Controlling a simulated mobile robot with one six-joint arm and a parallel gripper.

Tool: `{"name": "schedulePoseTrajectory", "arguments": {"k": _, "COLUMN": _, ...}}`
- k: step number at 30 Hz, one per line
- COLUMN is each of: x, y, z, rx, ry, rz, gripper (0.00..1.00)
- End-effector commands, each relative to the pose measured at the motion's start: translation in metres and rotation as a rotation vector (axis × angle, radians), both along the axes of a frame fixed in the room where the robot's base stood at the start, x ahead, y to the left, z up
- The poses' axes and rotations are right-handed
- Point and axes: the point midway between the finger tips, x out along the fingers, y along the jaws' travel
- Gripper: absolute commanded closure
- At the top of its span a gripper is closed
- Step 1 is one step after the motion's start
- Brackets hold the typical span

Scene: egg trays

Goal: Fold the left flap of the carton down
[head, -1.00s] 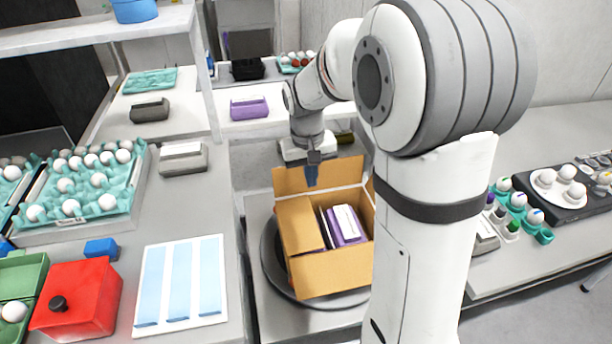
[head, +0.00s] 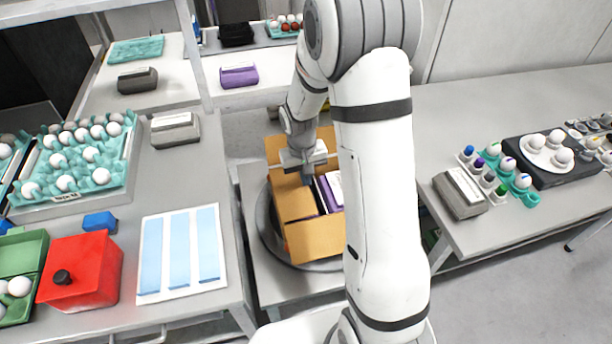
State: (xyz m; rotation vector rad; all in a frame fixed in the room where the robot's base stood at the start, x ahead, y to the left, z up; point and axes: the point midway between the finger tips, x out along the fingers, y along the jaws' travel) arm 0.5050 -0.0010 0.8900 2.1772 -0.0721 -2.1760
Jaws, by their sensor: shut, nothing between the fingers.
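The open brown cardboard carton (head: 316,240) stands on a round dark turntable (head: 268,236), right of the left table. Its left flap (head: 294,205) slants inward over the left side of the opening. The back flap (head: 278,150) stands up behind my gripper. The right side is hidden by my arm. Purple-and-white packs (head: 325,193) stand inside the carton. My gripper (head: 307,180) points down, shut and empty, over the carton's back left part, close to the left flap's far end. I cannot tell whether it touches the flap.
On the left table are a red box (head: 85,275), a white board with blue strips (head: 180,255) and a teal egg tray (head: 110,185). A grey box (head: 460,195) and egg holders stand on the right table (head: 440,115).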

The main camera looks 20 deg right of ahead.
Motion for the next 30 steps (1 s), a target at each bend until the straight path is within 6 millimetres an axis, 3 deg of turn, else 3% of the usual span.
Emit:
{"name": "schedulePoseTrajectory", "arguments": {"k": 12, "x": 0.000, "y": -0.001, "z": -0.004, "rx": 0.000, "ry": 0.001, "rz": -0.001, "gripper": 1.00}}
{"name": "schedulePoseTrajectory", "arguments": {"k": 21, "x": -0.001, "y": -0.005, "z": -0.025, "rx": 0.000, "ry": 0.002, "rz": -0.002, "gripper": 1.00}}
{"name": "schedulePoseTrajectory", "arguments": {"k": 30, "x": -0.004, "y": -0.006, "z": -0.027, "rx": -0.001, "ry": 0.012, "rz": -0.003, "gripper": 1.00}}
